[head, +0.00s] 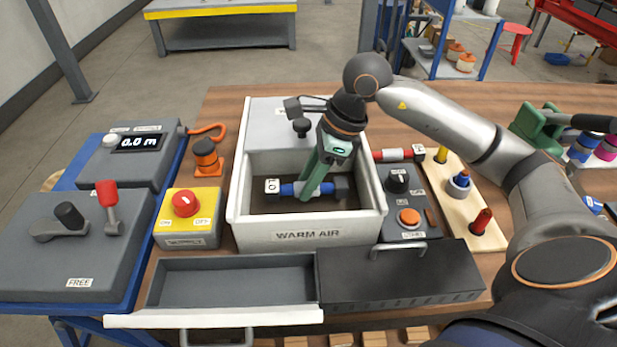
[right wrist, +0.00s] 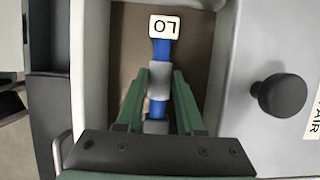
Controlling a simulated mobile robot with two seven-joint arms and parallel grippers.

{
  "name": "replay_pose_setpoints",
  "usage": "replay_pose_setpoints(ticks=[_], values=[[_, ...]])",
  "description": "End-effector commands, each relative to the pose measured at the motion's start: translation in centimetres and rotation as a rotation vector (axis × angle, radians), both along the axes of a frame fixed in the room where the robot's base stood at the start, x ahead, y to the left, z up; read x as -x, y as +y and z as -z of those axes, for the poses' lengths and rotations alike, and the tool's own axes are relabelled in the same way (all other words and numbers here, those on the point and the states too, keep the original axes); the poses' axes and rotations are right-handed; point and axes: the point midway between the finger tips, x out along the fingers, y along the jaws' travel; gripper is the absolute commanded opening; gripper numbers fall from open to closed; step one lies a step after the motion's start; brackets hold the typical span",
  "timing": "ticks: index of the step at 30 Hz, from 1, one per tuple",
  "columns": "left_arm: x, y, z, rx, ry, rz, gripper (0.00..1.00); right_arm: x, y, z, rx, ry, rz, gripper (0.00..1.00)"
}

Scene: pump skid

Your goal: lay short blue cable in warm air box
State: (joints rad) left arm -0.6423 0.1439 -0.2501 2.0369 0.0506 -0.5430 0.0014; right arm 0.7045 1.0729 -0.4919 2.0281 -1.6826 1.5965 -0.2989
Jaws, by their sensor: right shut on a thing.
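The short blue cable (head: 291,189) has a white tag marked LO at its left end and a dark end piece at its right. It lies level inside the open front compartment of the white WARM AIR box (head: 306,236). My right gripper (head: 309,190) reaches down into the box and is shut on the cable near its middle. In the right wrist view the cable (right wrist: 161,50) shows with its grey sleeve between the green fingers (right wrist: 158,95). Whether the cable touches the box floor is unclear. My left gripper is not in view.
A grey lid with a black knob (head: 302,127) covers the box's back part. A yellow switch box (head: 187,227) stands left, a grey control box (head: 402,212) right. A red cable (head: 391,155) lies beyond the right wall. An open, empty tray (head: 236,281) is in front.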

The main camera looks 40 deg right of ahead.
Motion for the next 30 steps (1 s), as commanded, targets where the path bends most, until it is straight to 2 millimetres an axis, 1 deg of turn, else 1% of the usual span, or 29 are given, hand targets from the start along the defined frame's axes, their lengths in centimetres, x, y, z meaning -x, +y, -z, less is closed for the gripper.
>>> replay_pose_setpoints(ticks=[18, 27, 28, 30], values=[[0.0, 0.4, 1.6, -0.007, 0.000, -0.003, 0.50, 0.0, 0.0, 2.0, 0.000, 0.000, 0.000, 0.00], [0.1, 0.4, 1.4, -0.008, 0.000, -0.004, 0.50, 0.0, 0.0, 2.0, 0.000, -0.001, 0.000, 0.00], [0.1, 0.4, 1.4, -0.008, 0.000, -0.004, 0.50, 0.0, 0.0, 2.0, 0.000, -0.001, 0.000, 0.39], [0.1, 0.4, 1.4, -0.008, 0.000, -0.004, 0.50, 0.0, 0.0, 2.0, 0.000, 0.000, 0.000, 0.47]])
